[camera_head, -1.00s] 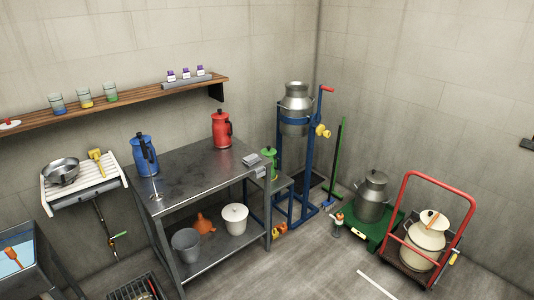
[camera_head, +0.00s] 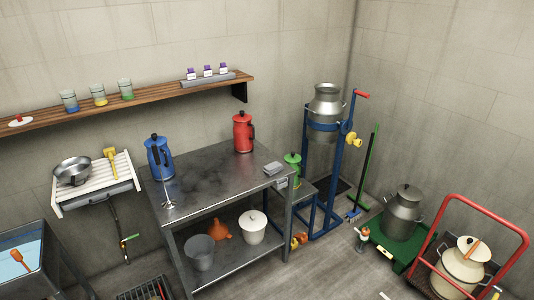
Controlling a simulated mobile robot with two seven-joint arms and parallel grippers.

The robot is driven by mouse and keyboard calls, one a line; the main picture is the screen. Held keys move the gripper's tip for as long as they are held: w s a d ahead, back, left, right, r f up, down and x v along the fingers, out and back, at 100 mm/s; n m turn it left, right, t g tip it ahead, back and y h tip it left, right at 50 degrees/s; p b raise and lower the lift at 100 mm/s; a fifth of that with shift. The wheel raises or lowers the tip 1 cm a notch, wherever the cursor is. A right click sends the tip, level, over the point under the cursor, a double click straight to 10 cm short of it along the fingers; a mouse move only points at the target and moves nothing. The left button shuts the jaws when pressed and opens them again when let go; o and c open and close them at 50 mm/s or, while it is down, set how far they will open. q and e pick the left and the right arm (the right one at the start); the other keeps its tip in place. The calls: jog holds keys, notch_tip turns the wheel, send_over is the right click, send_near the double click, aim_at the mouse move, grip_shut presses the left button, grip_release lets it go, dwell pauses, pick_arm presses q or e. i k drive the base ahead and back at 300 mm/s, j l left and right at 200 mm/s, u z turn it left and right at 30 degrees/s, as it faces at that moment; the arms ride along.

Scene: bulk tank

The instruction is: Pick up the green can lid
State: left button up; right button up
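A green can (camera_head: 293,172) stands on a low stand behind the right end of the steel table. Its green lid (camera_head: 292,157), with a dark knob, appears to sit on top. The table's right corner and a small grey item hide part of the can's lower side. Neither my left nor my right gripper is in view.
The steel table (camera_head: 215,176) holds a blue can (camera_head: 159,160), a red can (camera_head: 243,134) and a small silver object (camera_head: 168,193). A blue stand (camera_head: 333,180) carries a metal churn (camera_head: 327,105). A red-handled cart (camera_head: 484,213) stands right. Floor before the table looks open.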

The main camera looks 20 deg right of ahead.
aim_at(292, 158)
jog(key=i+l+u, duration=0.1)
jog(key=i+l, duration=0.15)
jog(key=i+l+u, duration=0.1)
jog(key=l, duration=0.3)
jog(key=i+l+u, duration=0.15)
jog(key=i+l, duration=0.35)
jog(key=l, duration=0.15)
jog(key=i+l, duration=0.2)
jog(key=l, duration=0.15)
jog(key=i+l, duration=0.2)
jog(key=l, duration=0.2)
jog(key=i+l, duration=0.2)
jog(key=l, duration=0.15)
jog(key=i+l+u, duration=0.1)
jog(key=l, duration=0.25)
jog(key=i+l, duration=0.5)
jog(key=l, duration=0.25)
